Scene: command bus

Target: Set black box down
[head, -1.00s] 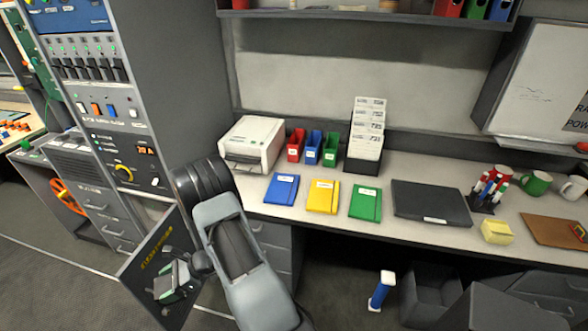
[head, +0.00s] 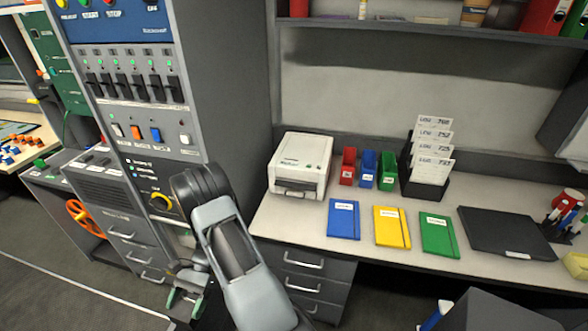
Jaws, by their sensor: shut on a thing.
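My gripper (head: 186,297) is low at the bottom left of the head view, beside the grey console and left of the desk drawers. It is shut on the black box (head: 208,308). Only a dark part of the box shows, at the bottom edge of the picture next to my arm. The rest is hidden by my arm or cut off, so I cannot tell its tilt or whether it touches anything.
The desk holds a white printer (head: 300,160), small red, blue and green bins, a black card holder (head: 433,187), blue, yellow and green folders, and a flat black case (head: 510,232). Drawers (head: 312,283) stand below. Open floor (head: 60,295) lies at the lower left.

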